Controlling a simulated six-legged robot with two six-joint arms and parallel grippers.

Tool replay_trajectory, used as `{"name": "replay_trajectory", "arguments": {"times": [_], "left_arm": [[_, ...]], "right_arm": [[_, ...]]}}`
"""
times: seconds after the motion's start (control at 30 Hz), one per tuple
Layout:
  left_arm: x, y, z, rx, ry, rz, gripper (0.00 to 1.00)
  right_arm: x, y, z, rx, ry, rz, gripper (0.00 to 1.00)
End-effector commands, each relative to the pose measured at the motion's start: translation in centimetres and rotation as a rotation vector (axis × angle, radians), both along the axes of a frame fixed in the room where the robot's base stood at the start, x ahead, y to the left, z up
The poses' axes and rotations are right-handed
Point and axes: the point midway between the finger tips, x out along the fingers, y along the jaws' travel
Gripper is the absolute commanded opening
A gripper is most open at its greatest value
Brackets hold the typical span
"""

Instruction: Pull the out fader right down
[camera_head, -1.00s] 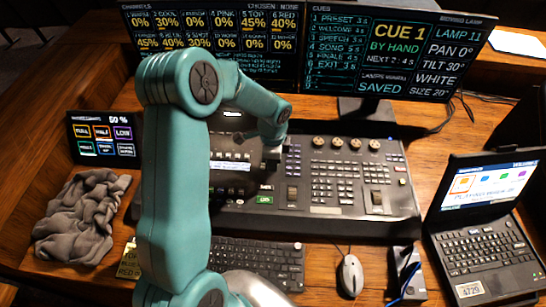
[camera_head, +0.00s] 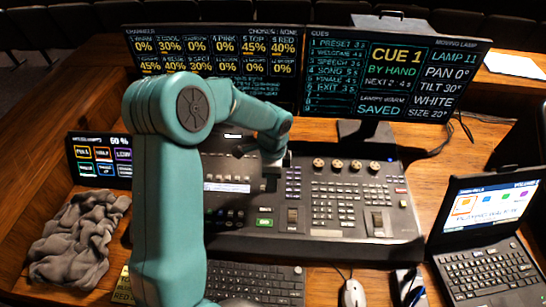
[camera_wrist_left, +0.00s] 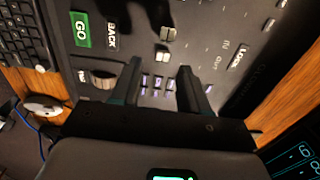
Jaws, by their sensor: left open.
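Two small pale fader caps sit side by side on the console. In the left wrist view the cap nearer the OUT label is the out fader (camera_wrist_left: 162,57), and the other, the in fader (camera_wrist_left: 168,33), is in line with the IN label. My left gripper (camera_wrist_left: 160,70) is open and empty, its two fingers pointing at the panel with the out fader just beyond the gap between their tips. I cannot tell whether they touch the panel. In the head view my left gripper (camera_head: 271,180) hangs over the middle of the console and largely hides the faders. My right gripper is out of view.
The mixing console (camera_head: 345,240) has a green GO button (camera_head: 264,222) and a wheel (camera_head: 292,216) nearby. Two screens (camera_head: 395,75) stand behind. A keyboard (camera_head: 255,280), mouse (camera_head: 353,293), laptop (camera_head: 490,235) and grey cloth (camera_head: 80,240) surround it.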

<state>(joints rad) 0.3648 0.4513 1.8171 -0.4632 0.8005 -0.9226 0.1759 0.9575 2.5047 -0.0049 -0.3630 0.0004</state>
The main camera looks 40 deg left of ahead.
Motion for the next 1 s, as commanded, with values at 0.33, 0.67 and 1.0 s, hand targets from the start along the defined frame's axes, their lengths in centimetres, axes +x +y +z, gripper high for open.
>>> {"name": "replay_trajectory", "arguments": {"times": [0.33,0.67,1.0], "left_arm": [[0.0,-0.1,9.1,0.001,-0.006,0.000,0.45],[-0.1,-0.1,12.7,-0.001,0.000,0.000,0.45],[-0.1,-0.1,12.7,-0.001,0.002,0.000,0.45]], "right_arm": [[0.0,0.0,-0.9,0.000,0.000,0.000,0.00],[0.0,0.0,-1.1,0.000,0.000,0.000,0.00],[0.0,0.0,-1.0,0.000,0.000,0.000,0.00]]}}
